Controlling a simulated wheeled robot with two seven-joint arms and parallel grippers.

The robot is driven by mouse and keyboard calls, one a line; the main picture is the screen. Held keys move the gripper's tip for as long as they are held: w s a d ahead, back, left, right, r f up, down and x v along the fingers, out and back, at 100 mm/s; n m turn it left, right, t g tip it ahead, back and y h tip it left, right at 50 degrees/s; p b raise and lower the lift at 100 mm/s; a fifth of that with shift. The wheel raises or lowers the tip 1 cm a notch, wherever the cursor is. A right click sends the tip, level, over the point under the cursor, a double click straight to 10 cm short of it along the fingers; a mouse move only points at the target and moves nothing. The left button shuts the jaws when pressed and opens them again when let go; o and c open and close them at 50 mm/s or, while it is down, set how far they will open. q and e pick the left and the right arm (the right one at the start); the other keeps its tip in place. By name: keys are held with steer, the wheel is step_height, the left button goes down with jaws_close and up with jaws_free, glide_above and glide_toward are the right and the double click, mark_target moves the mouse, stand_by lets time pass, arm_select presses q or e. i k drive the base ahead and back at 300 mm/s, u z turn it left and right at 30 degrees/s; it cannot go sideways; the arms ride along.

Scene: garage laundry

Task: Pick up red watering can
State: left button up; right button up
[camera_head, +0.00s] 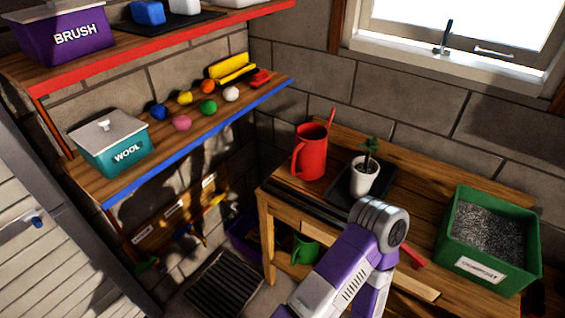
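The red watering can (312,152) stands upright on the wooden workbench (420,215), near its left end by the wall. Its handle faces left and its thin spout rises at the right. One of my purple and white arms reaches up from the bottom middle, in front of the bench. Its bent joint is below and right of the can, apart from it in the picture. Neither of my grippers can be made out. Nothing is seen holding the can.
A white pot with a seedling (364,178) stands on a dark tray just right of the can. A green bin of grey granules (487,238) is at the bench's right. A shelf (190,140) with a teal WOOL box (112,145) and coloured balls is at left.

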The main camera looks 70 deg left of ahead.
mark_target(308, 158)
steer(key=k, duration=0.45)
steer(key=u, duration=0.85)
